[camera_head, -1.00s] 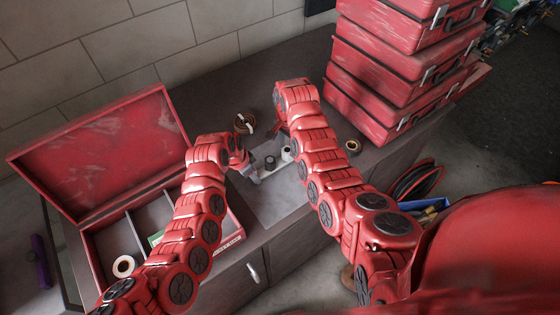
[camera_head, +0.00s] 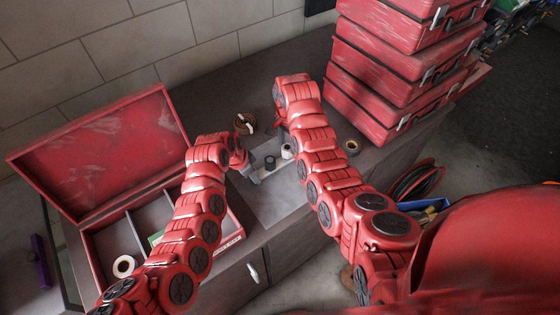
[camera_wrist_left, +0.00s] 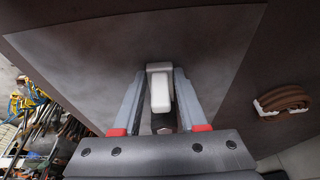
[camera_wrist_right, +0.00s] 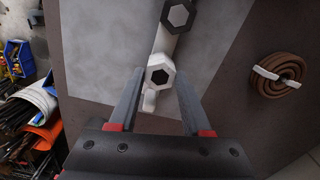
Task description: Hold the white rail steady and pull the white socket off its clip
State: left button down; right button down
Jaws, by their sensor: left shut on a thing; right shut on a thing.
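The white rail (camera_head: 275,171) lies on the grey mat; its end shows in the left wrist view (camera_wrist_left: 160,92). My left gripper (camera_head: 255,176) is shut on that end. My right gripper (camera_wrist_right: 158,80) is shut on the white socket. A dark socket (camera_wrist_right: 178,16) stands on the rail beside it, also visible in the head view (camera_head: 270,162). I cannot tell whether the white socket still touches its clip.
An open red case (camera_head: 105,150) stands at left. Stacked red cases (camera_head: 400,65) stand at right. The front of the grey mat (camera_head: 275,205) is clear.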

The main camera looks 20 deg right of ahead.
jog(key=shift+r, duration=2.3)
pick_arm(q)
jog(key=shift+c, duration=1.8)
grip_release()
jog(key=shift+r, duration=0.1)
jog(key=v, duration=1.1)
jog(key=shift+r, duration=0.4)
jog(key=shift+a, duration=0.15)
